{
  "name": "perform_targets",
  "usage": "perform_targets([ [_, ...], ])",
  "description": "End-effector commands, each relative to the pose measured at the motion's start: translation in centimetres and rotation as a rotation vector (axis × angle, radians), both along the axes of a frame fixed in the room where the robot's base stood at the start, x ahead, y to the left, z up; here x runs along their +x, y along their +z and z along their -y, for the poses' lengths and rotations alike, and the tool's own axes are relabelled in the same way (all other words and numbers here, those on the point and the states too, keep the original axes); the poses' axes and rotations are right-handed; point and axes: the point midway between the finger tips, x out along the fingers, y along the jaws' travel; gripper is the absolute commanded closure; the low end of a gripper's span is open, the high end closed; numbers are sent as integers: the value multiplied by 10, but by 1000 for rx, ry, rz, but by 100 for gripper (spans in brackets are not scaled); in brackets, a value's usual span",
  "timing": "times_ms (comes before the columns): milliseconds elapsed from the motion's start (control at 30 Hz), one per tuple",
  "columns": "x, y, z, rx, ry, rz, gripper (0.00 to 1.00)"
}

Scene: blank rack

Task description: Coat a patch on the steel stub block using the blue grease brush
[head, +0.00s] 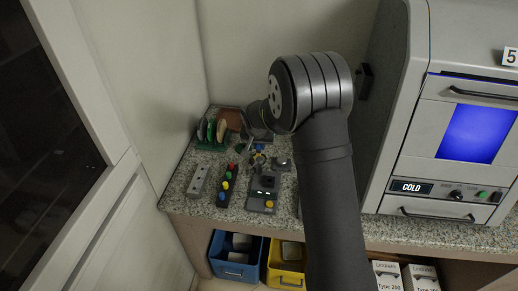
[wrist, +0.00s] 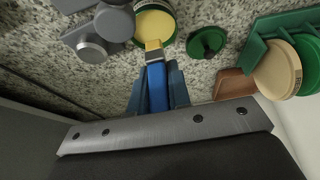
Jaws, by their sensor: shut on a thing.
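In the wrist view my gripper (wrist: 157,92) is shut on the blue grease brush (wrist: 156,82). The brush's pale yellow bristles point away from the gripper, toward an open green tin of yellow grease (wrist: 154,24). The bristle tip overlaps the tin's near edge in the picture; I cannot tell whether it touches the grease. The grey steel stub block (wrist: 92,48), with a round stub, stands just left of the tin. In the head view the block (head: 282,163) shows small on the counter, and my arm hides part of the area around the gripper.
A green lid (wrist: 207,42) lies right of the tin. A green rack (head: 210,144) holds several discs at the back left. A grey power strip (head: 198,182), a strip of coloured knobs (head: 226,183) and a grey device (head: 263,190) stand in front. A large cabinet (head: 455,130) stands right.

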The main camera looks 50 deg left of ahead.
Motion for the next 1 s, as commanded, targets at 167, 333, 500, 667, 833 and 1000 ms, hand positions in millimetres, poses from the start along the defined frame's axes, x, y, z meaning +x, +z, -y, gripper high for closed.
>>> perform_targets([
  [167,0,16,-1,3,1,1,100],
  [333,0,29,-1,4,0,1,100],
  [500,0,37,0,2,-1,0,100],
  [667,0,38,0,1,0,0,100],
  [833,1,39,0,2,0,1,100],
  [1000,15,66,3,7,13,3,100],
])
